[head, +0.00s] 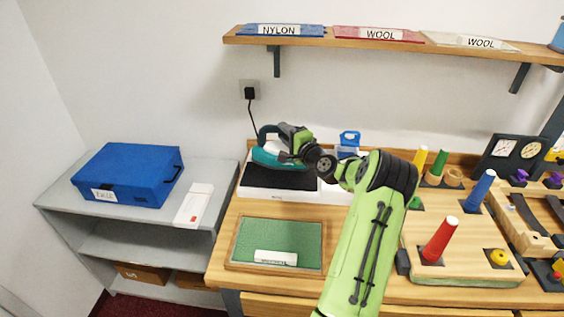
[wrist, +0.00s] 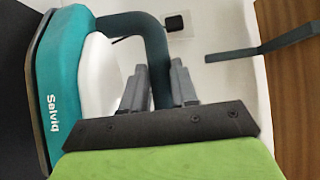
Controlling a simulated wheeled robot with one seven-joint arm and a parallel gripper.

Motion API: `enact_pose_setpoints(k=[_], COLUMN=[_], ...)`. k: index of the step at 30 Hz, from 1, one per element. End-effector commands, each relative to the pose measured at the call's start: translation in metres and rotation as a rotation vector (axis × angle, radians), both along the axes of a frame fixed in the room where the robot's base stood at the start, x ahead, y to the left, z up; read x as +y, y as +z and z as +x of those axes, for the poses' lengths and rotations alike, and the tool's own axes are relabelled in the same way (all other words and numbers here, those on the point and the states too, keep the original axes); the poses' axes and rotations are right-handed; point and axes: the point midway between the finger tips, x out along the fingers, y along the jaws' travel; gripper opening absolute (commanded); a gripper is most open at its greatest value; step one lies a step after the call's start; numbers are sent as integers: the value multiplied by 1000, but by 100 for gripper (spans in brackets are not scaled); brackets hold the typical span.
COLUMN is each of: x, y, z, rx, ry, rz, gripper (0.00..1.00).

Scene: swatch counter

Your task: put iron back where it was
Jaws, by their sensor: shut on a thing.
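The iron (head: 268,156) is teal and white with a dark handle. In the head view it is over the black pad of a white ironing base (head: 252,190) at the back left of the counter. In the wrist view the iron (wrist: 72,85) fills the left side, its dark soleplate edge facing a dark surface at the far left. My gripper (head: 290,143) is shut on the iron's handle, and its grey fingers (wrist: 165,88) sit on both sides of it. I cannot tell whether the soleplate touches the pad.
A green mat (head: 250,236) in a wooden frame lies in front, with a white label. A blue spray bottle (head: 349,139) stands behind my arm. A pegboard with coloured cones (head: 440,240) is to the right. A blue box (head: 128,173) is on the grey shelf.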

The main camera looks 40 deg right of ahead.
Motion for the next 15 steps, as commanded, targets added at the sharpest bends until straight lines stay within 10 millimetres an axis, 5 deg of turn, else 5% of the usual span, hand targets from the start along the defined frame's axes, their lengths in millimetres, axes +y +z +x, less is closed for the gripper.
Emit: enact_pose_setpoints(k=[15], x=[1], y=[-59], z=[1], rx=[-10], ry=[1], rz=[-4], gripper=[0])
